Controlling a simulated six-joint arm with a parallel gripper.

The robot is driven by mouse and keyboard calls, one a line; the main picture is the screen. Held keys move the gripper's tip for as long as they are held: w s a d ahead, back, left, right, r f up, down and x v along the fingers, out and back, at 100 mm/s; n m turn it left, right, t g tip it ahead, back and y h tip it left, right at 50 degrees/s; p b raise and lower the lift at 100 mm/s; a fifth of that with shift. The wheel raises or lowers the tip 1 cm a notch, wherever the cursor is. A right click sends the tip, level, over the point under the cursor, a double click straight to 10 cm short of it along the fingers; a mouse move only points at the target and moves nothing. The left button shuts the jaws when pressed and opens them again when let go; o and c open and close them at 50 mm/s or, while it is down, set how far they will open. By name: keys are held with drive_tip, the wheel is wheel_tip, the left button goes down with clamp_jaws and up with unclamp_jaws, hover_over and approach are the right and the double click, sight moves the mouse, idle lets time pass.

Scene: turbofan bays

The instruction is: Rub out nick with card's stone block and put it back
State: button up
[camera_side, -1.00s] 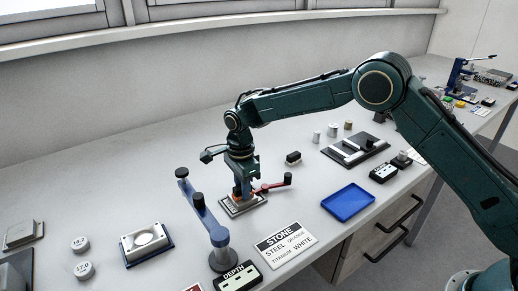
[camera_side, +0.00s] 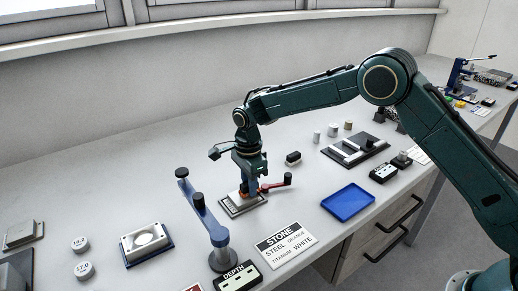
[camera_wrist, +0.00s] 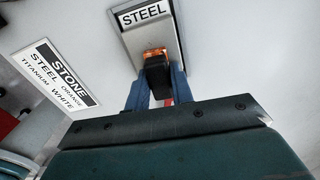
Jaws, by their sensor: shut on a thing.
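The stone card (camera_side: 285,244) lies at the bench's front and reads STEEL ORANGE, TITANIUM WHITE; it also shows in the wrist view (camera_wrist: 55,75). My gripper (camera_side: 246,190) is shut on an orange stone block (camera_wrist: 154,53) with a black grip, held between its blue fingers. The block is at a metal plate marked STEEL (camera_wrist: 142,17), which also shows in the side view (camera_side: 234,208). The block looks low on or just over the plate; contact is unclear. The nick cannot be made out. A small black block with a pale underside (camera_side: 293,158) stands behind.
A red crank with a black knob (camera_side: 287,180) sticks out right of the plate. A blue post with an arm (camera_side: 210,222) stands close at left. An empty blue tray (camera_side: 348,200) lies right. A DEPTH block (camera_side: 238,276) is in front.

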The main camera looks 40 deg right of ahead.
sight(236, 199)
drive_tip(key=shift+a, duration=0.15)
drive_tip(key=shift+a, duration=1)
drive_tip(key=shift+a, duration=0.1)
drive_tip(key=shift+a, duration=1)
drive_tip(key=shift+d, duration=0.15)
drive_tip(key=shift+d, duration=1)
drive_tip(key=shift+d, duration=0.15)
drive_tip(key=shift+d, duration=0.95)
